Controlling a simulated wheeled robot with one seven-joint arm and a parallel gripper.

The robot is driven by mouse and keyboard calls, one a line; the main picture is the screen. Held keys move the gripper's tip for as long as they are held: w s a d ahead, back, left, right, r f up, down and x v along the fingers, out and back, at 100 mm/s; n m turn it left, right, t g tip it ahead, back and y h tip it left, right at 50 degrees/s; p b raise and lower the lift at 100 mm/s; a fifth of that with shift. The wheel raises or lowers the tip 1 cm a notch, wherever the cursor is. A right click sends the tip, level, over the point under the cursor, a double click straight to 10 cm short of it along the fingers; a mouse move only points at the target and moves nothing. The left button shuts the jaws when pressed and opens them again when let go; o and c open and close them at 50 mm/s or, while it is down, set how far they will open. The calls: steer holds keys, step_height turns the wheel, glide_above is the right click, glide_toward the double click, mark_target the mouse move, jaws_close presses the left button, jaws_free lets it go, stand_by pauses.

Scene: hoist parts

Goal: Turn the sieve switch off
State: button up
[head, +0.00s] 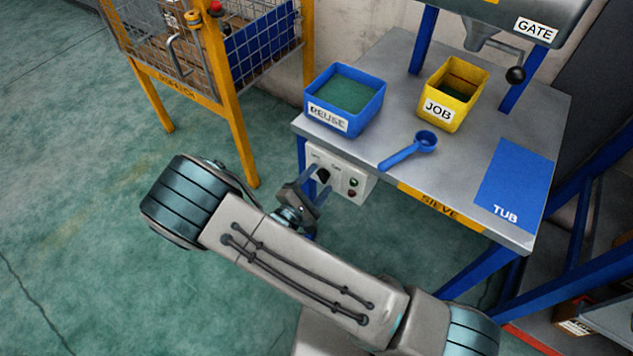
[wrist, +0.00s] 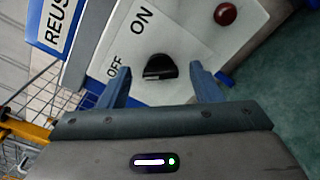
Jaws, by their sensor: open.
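The sieve switch is a black rotary knob (head: 323,175) on a light grey control box (head: 361,187) under the front edge of the bench. In the wrist view the knob (wrist: 160,68) lies between my fingertips, with OFF and ON printed beside it. I cannot tell which label it points to. My gripper (head: 315,187) is open in front of the box. In the wrist view its two blue fingers (wrist: 161,80) stand on either side of the knob, with gaps showing.
The bench top (head: 465,165) holds a blue REUSE bin (head: 328,119), a yellow JOB bin (head: 440,109), a blue scoop (head: 405,152) and a blue TUB mat (head: 513,188). A yellow-framed wire cage (head: 238,130) stands left. Green floor (head: 80,160) is clear further left.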

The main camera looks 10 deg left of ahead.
steer(key=v, duration=1.4)
steer(key=shift+p, duration=0.3)
steer(key=shift+w, duration=0.1)
steer(key=w+d+r+m+g+h+p, duration=0.2)
steer(key=w+d+r+m+g+p, duration=0.15)
steer(key=d+r+m+g, duration=0.45)
steer(key=w+d+r+m+g+h+p, duration=0.15)
steer(key=d+r+m+g+p, duration=0.25)
steer(key=d+r+g, duration=0.55)
steer(key=s+d+r+m+t+y+p, duration=0.2)
steer(key=d+r+m+y+p, duration=0.2)
steer(key=d+r, duration=0.3)
steer(key=s+d+r+m+t+y+p, duration=0.1)
steer(key=d+r+m+y+p, duration=0.4)
steer(key=r, duration=1.2)
steer(key=shift+s+d+r+m+t+y, duration=0.35)
steer(key=shift+s+d+y, duration=0.3)
steer(key=shift+s+d, duration=0.25)
